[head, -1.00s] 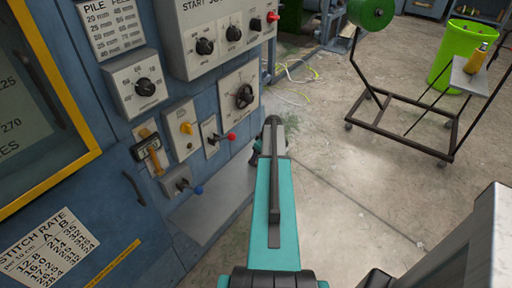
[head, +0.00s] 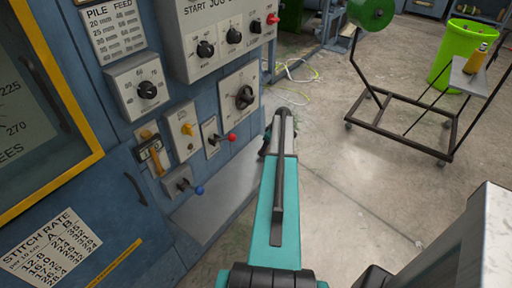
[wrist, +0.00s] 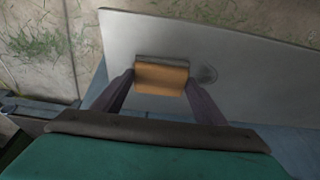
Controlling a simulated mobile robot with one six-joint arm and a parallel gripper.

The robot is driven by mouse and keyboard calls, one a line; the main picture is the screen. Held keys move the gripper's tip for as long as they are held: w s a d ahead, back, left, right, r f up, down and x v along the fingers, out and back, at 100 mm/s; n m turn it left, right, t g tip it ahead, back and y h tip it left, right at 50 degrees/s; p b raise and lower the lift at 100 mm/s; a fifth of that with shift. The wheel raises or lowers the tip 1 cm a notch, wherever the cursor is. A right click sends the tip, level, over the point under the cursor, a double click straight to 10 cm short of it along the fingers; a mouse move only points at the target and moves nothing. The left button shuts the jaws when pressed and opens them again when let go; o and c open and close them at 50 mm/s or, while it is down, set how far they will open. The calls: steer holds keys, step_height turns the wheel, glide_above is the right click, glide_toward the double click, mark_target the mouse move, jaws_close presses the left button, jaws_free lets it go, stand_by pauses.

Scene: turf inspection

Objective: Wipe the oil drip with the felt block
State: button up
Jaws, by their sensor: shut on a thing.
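My gripper (wrist: 160,86) is shut on the felt block (wrist: 161,77), an orange-brown block with a grey strip along its far edge. The block is over a flat grey metal plate (wrist: 240,50); I cannot tell whether it touches the plate. A dark round smudge, the oil drip (wrist: 206,74), shows on the plate just right of the block, close to the right finger. In the head view the plate (head: 215,195) juts from the foot of the blue machine. There my arm hides the block, the drip and the fingertips.
The blue machine panel (head: 110,115) stands close on the left, with knobs, a red-tipped lever (head: 232,137) and a blue-tipped lever (head: 198,190) above the plate. A wheeled cart (head: 400,125) and green bin (head: 455,55) stand far right.

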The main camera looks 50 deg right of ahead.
steer(key=shift+d, duration=0.4)
steer(key=shift+s+p, duration=0.15)
steer(key=shift+p, duration=0.15)
steer(key=shift+a+f, duration=0.1)
steer(key=shift+a, duration=0.8)
steer(key=shift+a+b, duration=1.2)
steer(key=shift+a, duration=3.3)
steer(key=shift+a+r, duration=0.15)
steer(key=shift+r, duration=0.15)
step_height(320, 180, up, 8)
steer(key=p, duration=0.2)
steer(key=shift+f+p, duration=0.15)
steer(key=shift+p, duration=0.25)
